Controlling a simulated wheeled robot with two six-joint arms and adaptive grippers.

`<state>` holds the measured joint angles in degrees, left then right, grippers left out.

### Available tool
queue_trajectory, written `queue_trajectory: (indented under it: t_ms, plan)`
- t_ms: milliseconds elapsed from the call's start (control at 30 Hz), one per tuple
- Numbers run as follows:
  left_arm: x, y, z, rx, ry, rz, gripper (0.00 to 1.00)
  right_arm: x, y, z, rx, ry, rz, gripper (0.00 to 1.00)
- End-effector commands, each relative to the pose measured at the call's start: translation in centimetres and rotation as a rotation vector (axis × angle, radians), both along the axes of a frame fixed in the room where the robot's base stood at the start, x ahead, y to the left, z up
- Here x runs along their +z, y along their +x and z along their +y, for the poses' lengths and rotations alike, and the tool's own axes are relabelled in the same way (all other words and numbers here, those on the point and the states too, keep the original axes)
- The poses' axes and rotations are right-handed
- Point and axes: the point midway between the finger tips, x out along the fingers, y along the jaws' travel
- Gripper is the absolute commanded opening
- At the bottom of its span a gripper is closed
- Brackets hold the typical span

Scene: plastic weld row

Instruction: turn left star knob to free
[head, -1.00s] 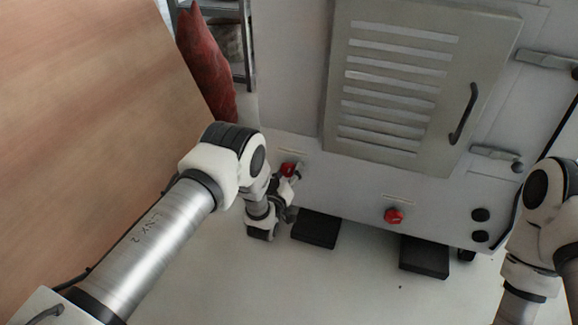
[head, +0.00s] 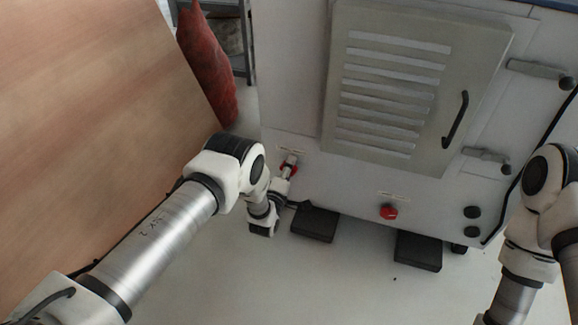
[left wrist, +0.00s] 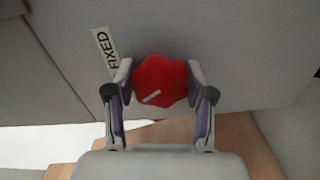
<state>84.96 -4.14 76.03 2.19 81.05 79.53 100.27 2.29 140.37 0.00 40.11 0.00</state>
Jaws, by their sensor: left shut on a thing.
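The left star knob (left wrist: 160,78) is red and lobed, with a short white mark near its lower-left edge. It sits on the grey panel between the two fingers of my left gripper (left wrist: 159,82), which is shut on it. A white label reading FIXED (left wrist: 104,50) is beside the knob, at its upper left in the left wrist view. In the head view my left gripper (head: 288,167) is at the lower left of the cabinet front and mostly covers the knob. No FREE label is visible. My right gripper is out of view.
Above is a louvred door (head: 393,90) with a black handle. Black feet (head: 314,224) stand on the floor. A wooden surface (head: 90,120) is at left.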

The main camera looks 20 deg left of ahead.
Motion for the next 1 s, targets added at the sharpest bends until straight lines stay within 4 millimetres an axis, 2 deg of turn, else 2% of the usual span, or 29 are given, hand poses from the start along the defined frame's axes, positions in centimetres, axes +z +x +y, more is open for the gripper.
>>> queue_trajectory:
  t_ms: [300, 500, 1000]
  plan:
    - [0.2, 0.0, 0.0, 0.000, -0.264, 0.009, 0.19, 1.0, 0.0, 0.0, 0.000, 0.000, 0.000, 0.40]
    - [0.1, 0.0, 0.0, 0.000, -0.374, 0.013, 0.19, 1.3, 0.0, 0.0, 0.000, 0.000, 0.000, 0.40]
    - [0.0, 0.0, 0.0, 0.000, -0.450, 0.015, 0.19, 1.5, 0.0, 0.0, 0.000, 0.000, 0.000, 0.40]
